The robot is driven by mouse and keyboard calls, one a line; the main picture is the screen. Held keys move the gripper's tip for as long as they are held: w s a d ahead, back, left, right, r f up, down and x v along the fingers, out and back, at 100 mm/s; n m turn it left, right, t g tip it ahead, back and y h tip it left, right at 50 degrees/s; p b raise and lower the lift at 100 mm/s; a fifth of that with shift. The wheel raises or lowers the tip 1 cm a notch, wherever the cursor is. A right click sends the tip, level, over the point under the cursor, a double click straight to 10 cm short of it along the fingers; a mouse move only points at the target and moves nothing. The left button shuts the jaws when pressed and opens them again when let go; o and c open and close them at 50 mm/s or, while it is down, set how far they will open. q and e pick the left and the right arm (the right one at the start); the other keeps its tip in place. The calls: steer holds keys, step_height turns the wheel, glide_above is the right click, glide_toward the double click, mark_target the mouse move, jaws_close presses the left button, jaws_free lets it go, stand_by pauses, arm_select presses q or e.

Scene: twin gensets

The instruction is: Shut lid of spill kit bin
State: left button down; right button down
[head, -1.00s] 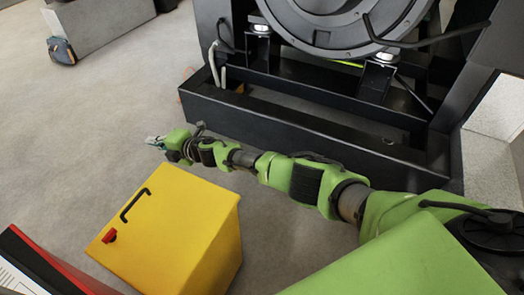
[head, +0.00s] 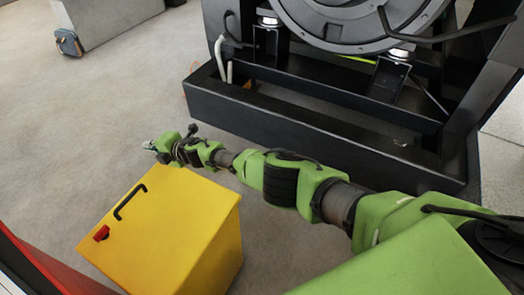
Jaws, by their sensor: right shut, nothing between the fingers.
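The yellow spill kit bin (head: 168,232) stands on the floor at the lower left of the head view. Its lid lies flat on top and looks shut, with a black bar handle (head: 130,201) and a red latch (head: 101,233) on it. My right arm reaches in from the right, and my right gripper (head: 149,145) is just beyond the bin's far edge. The gripper is small in the picture, shut and empty. I cannot tell whether it touches the bin. My left gripper is not in view.
A black genset frame (head: 300,125) with a large round housing (head: 345,22) stands behind my right arm. A red-edged dark object (head: 45,265) is at the lower left. A grey block (head: 108,18) stands at the upper left. The floor left of the bin is clear.

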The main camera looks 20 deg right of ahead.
steer(key=shift+a+f, duration=0.1)
stand_by(0.6)
steer(key=v, duration=1.2)
stand_by(0.4)
steer(key=shift+f, duration=0.1)
